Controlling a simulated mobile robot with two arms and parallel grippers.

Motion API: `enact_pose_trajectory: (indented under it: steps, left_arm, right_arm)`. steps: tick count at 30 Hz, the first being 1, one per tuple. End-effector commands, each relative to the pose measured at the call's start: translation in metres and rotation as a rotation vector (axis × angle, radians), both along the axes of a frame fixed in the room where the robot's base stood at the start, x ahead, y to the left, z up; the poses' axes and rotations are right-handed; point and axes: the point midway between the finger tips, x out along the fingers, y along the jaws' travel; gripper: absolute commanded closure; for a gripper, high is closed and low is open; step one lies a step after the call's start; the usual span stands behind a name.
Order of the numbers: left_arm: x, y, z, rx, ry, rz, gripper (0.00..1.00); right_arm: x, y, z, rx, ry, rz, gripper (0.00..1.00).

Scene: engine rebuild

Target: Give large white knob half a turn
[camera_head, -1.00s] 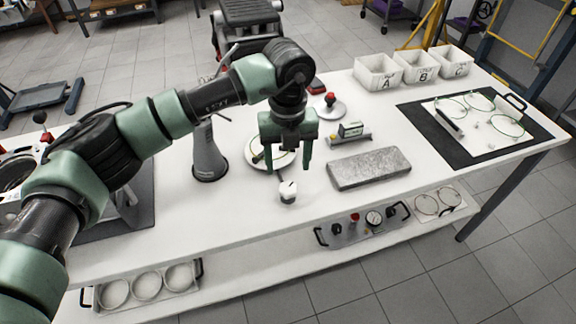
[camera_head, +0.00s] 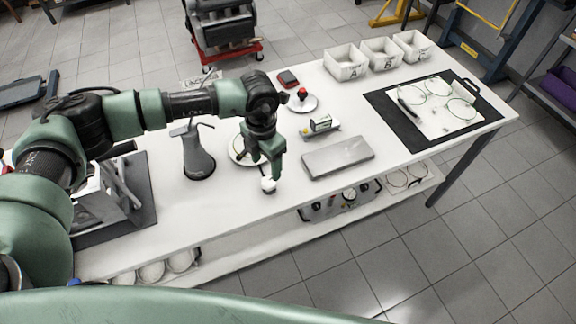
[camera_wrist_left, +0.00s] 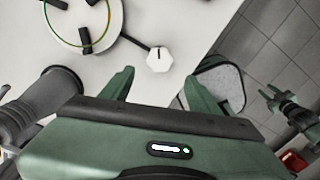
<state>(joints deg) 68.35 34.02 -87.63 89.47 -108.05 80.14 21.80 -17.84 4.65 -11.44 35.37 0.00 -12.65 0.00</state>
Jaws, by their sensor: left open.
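The large white knob (camera_head: 268,185) sits near the front edge of the white bench. In the left wrist view the knob (camera_wrist_left: 159,60) shows as a faceted white top with a dark pointer line at its side. My left gripper (camera_head: 267,170) points down at the knob from above. In the left wrist view its two fingers (camera_wrist_left: 158,82) are spread apart, with the knob just beyond the gap between their tips. I see no contact with the knob. The fingers partly cover the knob in the head view.
A round white plate (camera_head: 233,153) with a ring lies behind the knob. A grey oil can (camera_head: 198,160) stands to the left and a grey slab (camera_head: 338,157) lies to the right. Labelled bins (camera_head: 345,66) and a black mat (camera_head: 382,101) are farther right.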

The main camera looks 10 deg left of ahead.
Motion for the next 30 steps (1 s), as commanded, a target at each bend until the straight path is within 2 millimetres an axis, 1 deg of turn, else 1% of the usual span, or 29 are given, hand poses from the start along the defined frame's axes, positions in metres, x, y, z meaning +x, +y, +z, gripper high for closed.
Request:
enact_pose_trajectory:
  steps: [1,5,9,15,21,27,28,29,30]
  left_arm:
    - [-0.002,0.003,-0.002,0.001,0.004,-0.012,0.39]
    - [-0.003,0.003,-0.017,0.0,0.006,-0.017,0.39]
    - [-0.003,0.003,-0.04,0.001,0.007,-0.015,0.39]
    - [-0.002,0.003,-0.068,0.001,0.004,-0.015,0.39]
    - [-0.002,0.003,-0.079,0.0,0.002,-0.015,0.39]
    - [-0.002,0.003,-0.08,0.0,0.002,-0.015,0.39]
    - [-0.002,0.003,-0.08,0.0,0.002,-0.015,0.44]
    - [-0.002,0.003,-0.08,0.0,0.002,-0.015,0.53]
    - [-0.001,0.003,-0.08,0.0,0.002,-0.015,0.64]
  right_arm:
    - [0.001,0.0,0.004,0.0,-0.001,0.0,0.64]
    - [0.006,0.0,0.008,0.001,-0.007,0.0,0.64]
    - [0.015,0.001,0.015,0.001,-0.02,0.0,0.64]
    - [0.017,0.001,0.022,0.002,-0.022,0.0,0.64]
    - [0.014,0.001,0.023,0.002,-0.018,0.0,0.64]
    - [0.011,0.002,0.023,0.002,-0.015,0.0,0.64]
    - [0.011,0.002,0.023,0.002,-0.015,0.0,0.64]
    - [0.011,0.002,0.023,0.003,-0.015,0.0,0.64]
    - [0.011,0.002,0.023,0.003,-0.015,0.0,0.64]
